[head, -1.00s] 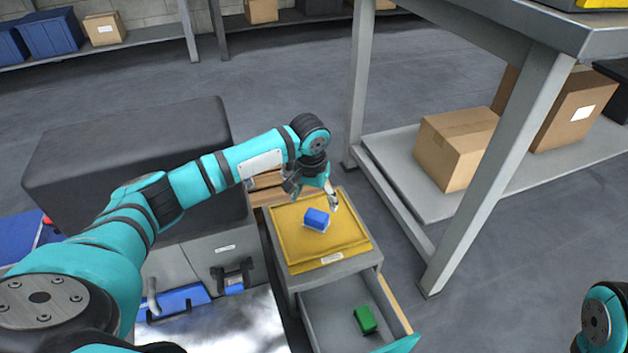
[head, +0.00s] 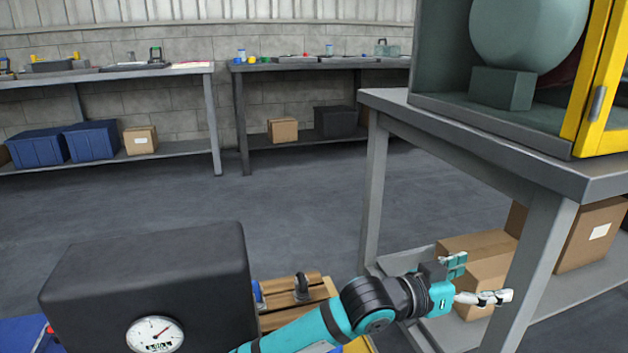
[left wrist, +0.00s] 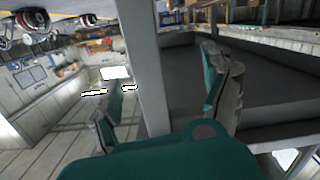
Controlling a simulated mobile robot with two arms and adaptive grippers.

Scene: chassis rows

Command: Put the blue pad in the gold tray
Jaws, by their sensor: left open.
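The blue pad is out of both present views. Only a small yellow piece of the gold tray (head: 361,345) shows at the bottom edge of the head view, mostly cut off and behind my left arm. My left gripper (head: 482,281) is open, with nothing seen between its fingers. It is up and to the right of the tray, in front of the grey bench's leg and lower shelf in the picture. Its spread fingers also show in the left wrist view (left wrist: 165,100). My right gripper is not in view.
A grey bench (head: 385,98) with a yellow-framed cabinet (head: 590,90) stands at right, cardboard boxes (head: 480,245) on its lower shelf. A black box-shaped machine with a gauge (head: 155,334) is at lower left. Open floor (head: 270,205) lies behind.

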